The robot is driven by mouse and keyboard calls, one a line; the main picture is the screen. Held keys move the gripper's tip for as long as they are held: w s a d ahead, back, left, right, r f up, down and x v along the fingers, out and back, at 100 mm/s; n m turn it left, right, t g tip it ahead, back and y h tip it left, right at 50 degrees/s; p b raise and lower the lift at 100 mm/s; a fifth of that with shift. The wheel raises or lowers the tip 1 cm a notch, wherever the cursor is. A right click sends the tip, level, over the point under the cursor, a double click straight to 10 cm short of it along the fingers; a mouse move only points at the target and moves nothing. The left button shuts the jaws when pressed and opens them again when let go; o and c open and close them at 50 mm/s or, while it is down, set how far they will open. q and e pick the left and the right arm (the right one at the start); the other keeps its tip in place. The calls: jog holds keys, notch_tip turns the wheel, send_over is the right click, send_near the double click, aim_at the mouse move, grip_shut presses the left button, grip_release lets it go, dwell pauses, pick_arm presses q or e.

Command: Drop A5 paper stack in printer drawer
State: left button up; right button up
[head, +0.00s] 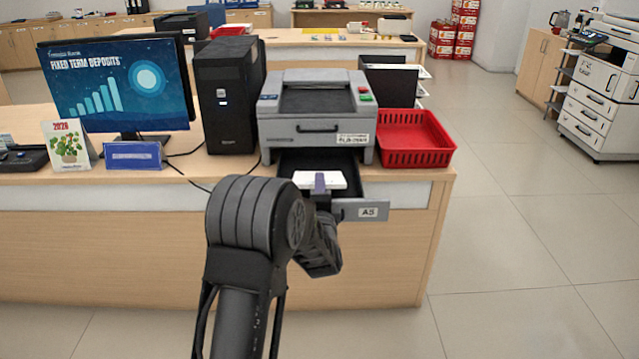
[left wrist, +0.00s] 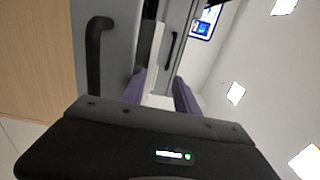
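The white A5 paper stack (head: 338,180) is over the open printer drawer (head: 350,207), whose front has an "A5" label. My left gripper (head: 319,183) reaches over the drawer front, one purple finger lying across the top of the stack. In the left wrist view the two purple fingers (left wrist: 160,92) stand on either side of the white stack (left wrist: 157,101), so it is gripped. The lower finger is hidden in the head view. I cannot tell whether the stack touches the drawer floor. My right gripper is in neither view.
The grey printer (head: 318,128) stands above the drawer. A red basket (head: 413,140) is to its right. A black computer tower (head: 228,95), monitor (head: 118,85), blue sign (head: 134,155) and calendar (head: 68,145) are to its left. The floor right of the counter is clear.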

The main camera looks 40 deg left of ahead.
pick_arm(q)
jog(key=v, duration=0.4)
jog(key=shift+s+d, duration=0.1)
jog(key=shift+d, duration=0.05)
dwell(0.9)
